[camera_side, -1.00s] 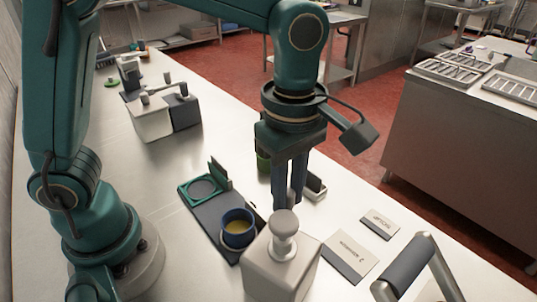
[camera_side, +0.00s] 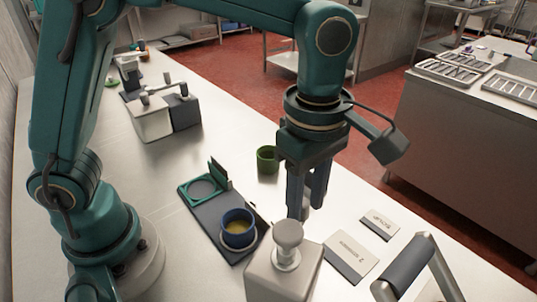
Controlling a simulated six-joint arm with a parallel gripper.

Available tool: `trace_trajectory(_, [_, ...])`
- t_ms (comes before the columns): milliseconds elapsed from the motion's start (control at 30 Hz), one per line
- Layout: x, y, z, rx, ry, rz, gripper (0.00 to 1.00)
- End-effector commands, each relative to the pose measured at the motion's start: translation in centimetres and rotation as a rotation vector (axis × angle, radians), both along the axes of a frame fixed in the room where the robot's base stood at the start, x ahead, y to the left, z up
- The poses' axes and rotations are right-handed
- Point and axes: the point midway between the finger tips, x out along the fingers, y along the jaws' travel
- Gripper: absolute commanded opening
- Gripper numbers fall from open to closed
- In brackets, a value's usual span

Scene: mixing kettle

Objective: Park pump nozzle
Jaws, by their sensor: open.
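A grey pump dispenser (camera_side: 284,275) with a rounded pump head (camera_side: 288,236) stands at the front centre, its base cut off by the lower edge. My gripper (camera_side: 307,208) points down just behind and slightly right of the pump head, its dark blue fingers apart. A small light thing shows partly behind the fingers; I cannot tell whether it lies between them. No separate nozzle can be made out.
A blue cup (camera_side: 238,231) with yellowish contents stands on a dark tray (camera_side: 208,222) with a green ring holder (camera_side: 203,189). A green cup (camera_side: 267,160) stands behind. Label plates (camera_side: 350,257) and a grey handle (camera_side: 410,265) are at right.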

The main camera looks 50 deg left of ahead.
Motion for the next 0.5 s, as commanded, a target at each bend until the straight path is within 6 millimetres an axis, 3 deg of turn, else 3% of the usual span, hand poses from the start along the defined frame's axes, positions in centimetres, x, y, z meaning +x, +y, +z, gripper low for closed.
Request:
trace_trajectory(133, [-0.2,0.1,0.5,0.008,0.010,-0.004,0.52])
trace_trajectory(500, [0.0,0.1,4.2,0.003,0.002,-0.002,0.52])
